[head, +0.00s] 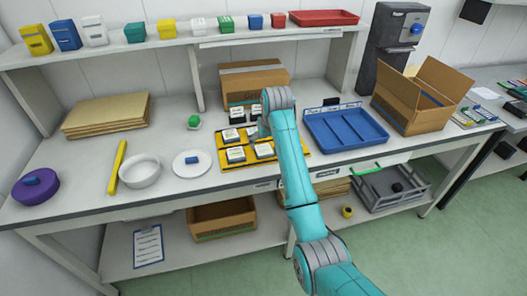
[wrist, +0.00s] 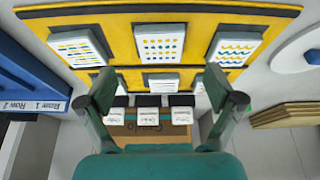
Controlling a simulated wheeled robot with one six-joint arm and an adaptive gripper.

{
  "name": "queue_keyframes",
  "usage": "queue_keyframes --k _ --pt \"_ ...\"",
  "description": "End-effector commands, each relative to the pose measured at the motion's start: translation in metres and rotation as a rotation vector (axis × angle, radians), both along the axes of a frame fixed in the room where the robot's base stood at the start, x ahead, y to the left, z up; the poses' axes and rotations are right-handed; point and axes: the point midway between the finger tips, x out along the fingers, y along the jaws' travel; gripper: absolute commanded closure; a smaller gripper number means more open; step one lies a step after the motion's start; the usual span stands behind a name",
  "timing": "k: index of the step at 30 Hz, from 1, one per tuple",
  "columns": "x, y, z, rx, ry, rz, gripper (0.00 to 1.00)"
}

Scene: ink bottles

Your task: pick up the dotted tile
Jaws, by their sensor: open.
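The dotted tile (wrist: 164,46) is a pale tile with rows of yellow and blue dots. It lies in the middle of the upper row on the yellow board (wrist: 120,14) in the wrist view. In the head view, the front middle tile (head: 264,150) appears to be the same one. A striped tile (wrist: 75,48) lies to its left and a wavy-line tile (wrist: 234,47) to its right. My gripper (wrist: 160,91) is open and empty above the board, its fingers wide apart. The dotted tile shows beyond the fingertips, between their lines. In the head view my arm hides part of the board.
Other tiles fill the board's second row, including a middle one (wrist: 161,81). Several black-and-white labelled blocks (wrist: 149,114) stand behind it, before a cardboard box (head: 255,84). A blue tray (head: 345,128) is right of the board, a white plate (head: 193,163) left.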

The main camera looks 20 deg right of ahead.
Motion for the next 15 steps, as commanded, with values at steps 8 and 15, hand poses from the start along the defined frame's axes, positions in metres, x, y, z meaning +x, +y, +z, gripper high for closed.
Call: queue_keyframes --k 8,15 --pt "0.011 0.002 -0.033 0.0 0.002 0.0 0.08" --pt "0.018 0.002 -0.048 0.0 0.0 0.0 0.08"
